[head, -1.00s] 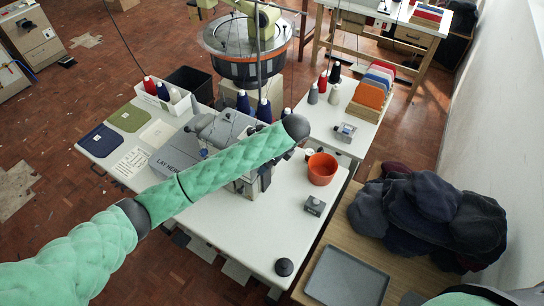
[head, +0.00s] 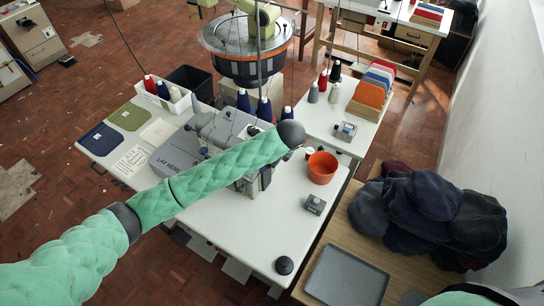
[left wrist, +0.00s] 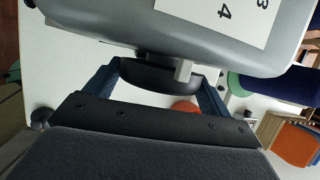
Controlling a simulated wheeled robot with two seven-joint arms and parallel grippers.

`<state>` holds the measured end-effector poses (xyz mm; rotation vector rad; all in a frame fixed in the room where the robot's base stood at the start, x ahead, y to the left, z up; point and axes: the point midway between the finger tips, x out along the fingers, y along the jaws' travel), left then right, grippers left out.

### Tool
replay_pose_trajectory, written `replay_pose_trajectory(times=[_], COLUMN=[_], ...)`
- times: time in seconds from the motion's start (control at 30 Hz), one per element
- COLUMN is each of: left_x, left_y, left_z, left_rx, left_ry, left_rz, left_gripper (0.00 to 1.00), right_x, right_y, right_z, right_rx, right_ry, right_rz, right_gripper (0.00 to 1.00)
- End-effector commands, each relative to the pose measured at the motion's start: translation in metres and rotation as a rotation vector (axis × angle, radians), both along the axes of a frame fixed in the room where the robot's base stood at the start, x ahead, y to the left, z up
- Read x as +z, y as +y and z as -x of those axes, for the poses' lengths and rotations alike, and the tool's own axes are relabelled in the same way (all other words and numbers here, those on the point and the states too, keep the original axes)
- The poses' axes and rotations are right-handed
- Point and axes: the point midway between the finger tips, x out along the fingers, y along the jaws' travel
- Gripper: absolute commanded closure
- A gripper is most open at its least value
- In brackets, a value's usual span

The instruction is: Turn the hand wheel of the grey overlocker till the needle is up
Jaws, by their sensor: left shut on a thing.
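The grey overlocker (head: 214,127) stands on the white table, partly covered by my left arm in the head view. In the left wrist view its grey body (left wrist: 105,22) fills the top, with a white label showing 3 and 4. The dark hand wheel (left wrist: 150,78) sticks out below the body, with a small pale knob (left wrist: 183,70) by it. My left gripper (left wrist: 158,84) has its two blue fingers on either side of the wheel and is shut on it. The needle cannot be made out. My right gripper is out of view.
An orange-red bowl (head: 322,167), a small grey box (head: 315,204) and a black round knob (head: 284,265) sit on the white table's right part. Thread cones (head: 264,108) stand behind the machine. Dark caps (head: 430,205) and a grey tray (head: 347,276) lie at right.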

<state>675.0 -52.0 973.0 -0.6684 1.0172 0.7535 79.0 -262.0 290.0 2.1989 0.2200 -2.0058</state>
Motion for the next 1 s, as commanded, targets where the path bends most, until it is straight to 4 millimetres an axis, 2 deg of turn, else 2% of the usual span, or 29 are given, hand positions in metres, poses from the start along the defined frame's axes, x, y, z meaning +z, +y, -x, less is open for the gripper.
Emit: replay_pose_trajectory(times=[0.5,1.0], left_x=[-0.003,-0.001], left_y=[0.003,0.003], left_z=[0.004,0.004], left_rx=[0.000,0.001], left_ry=[-0.287,-0.370], left_rz=[0.210,0.270], left_gripper=[0.40,0.40], right_x=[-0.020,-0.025], right_y=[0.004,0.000], right_z=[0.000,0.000], right_rx=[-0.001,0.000], right_ry=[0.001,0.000], right_rz=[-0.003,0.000], right_gripper=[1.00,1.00])
